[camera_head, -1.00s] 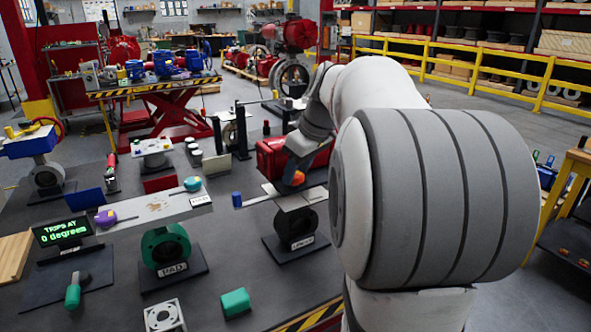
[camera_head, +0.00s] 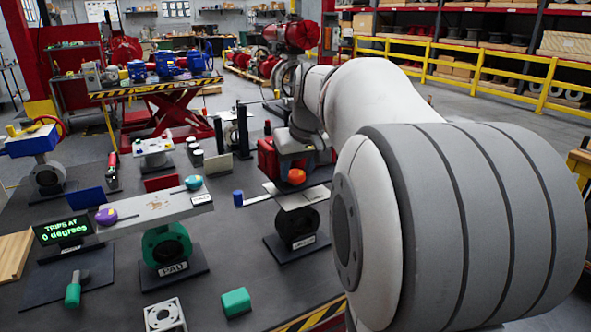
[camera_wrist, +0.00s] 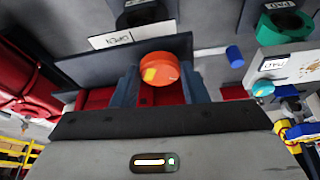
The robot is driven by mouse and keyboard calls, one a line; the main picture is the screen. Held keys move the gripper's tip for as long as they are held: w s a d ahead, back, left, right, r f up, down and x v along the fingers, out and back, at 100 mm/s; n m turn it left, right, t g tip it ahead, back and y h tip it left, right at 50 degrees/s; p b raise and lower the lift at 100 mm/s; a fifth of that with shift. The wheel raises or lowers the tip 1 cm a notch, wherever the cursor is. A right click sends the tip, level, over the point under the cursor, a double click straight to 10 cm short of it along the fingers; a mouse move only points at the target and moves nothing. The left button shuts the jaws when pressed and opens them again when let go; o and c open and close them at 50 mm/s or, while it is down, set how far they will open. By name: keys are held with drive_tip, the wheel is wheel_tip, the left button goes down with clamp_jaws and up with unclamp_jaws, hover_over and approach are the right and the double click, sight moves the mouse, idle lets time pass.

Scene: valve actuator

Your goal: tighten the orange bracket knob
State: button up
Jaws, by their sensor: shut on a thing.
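The orange bracket knob (camera_head: 296,176) stands above the grey flat bracket plate (camera_head: 312,197) on top of a black valve body (camera_head: 290,222). In the wrist view, the orange knob (camera_wrist: 158,68) sits between the two blue-grey fingers of my gripper (camera_wrist: 160,80), with a yellow mark on its face. My gripper is shut on it. In the head view, my gripper (camera_head: 296,168) is partly hidden behind the wrist and its fingertips are hard to make out. The knob's underside is hidden.
To the left stands a green valve (camera_head: 167,247) under a pale plate (camera_head: 158,208) with a purple knob (camera_head: 106,216) and a teal knob (camera_head: 193,183). A blue cylinder (camera_head: 238,199) and a red box (camera_head: 268,158) are close to the bracket. A display (camera_head: 62,231) reads "TRIPS AT 0 degrees".

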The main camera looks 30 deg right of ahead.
drive_tip(key=m, duration=0.1)
drive_tip(key=m+h, duration=0.1)
drive_tip(key=m, duration=0.1)
drive_tip(key=shift+a+m+g, duration=0.2)
drive_tip(key=shift+m+g, duration=0.1)
drive_tip(key=shift+w+a+m+g+h, duration=0.15)
drive_tip(key=shift+m+h, duration=0.25)
drive_tip(key=shift+m, duration=0.55)
drive_tip(key=shift+d+m+g+h, duration=0.15)
drive_tip(key=shift+m+h, duration=0.25)
drive_tip(key=shift+m, duration=0.55)
drive_tip(key=shift+a, duration=0.1)
drive_tip(key=o, duration=1)
drive_tip(key=shift+r, duration=0.15)
